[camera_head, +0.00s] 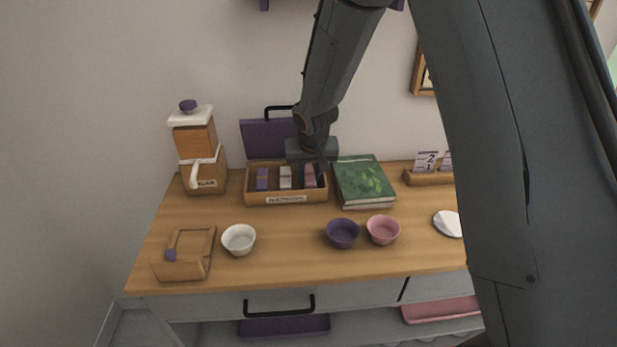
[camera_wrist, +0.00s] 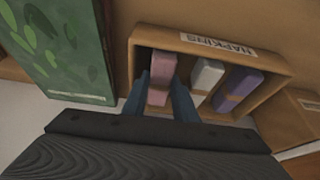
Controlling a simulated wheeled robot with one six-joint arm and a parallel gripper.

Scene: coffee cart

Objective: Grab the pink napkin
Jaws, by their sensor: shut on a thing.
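The pink napkin (camera_head: 310,177) stands in the right compartment of the wooden box labelled napkins (camera_head: 286,198). In the wrist view the pink napkin (camera_wrist: 161,76) shows between the two fingers of my gripper (camera_wrist: 163,90). My gripper (camera_head: 316,168) reaches down into the box from above and is shut on the pink napkin. The napkin is still inside the box (camera_wrist: 205,43). A white napkin (camera_head: 286,177) and a purple napkin (camera_head: 262,179) stand in the box to its left. In the wrist view the white napkin (camera_wrist: 207,75) and purple napkin (camera_wrist: 238,89) are to its right.
A green book (camera_head: 363,181) lies close to the box's right side. A sugar dispenser (camera_head: 199,150) stands left of it. White (camera_head: 239,239), purple (camera_head: 342,233) and pink (camera_head: 383,229) bowls stand in front. A purple panel (camera_head: 268,138) is behind the box.

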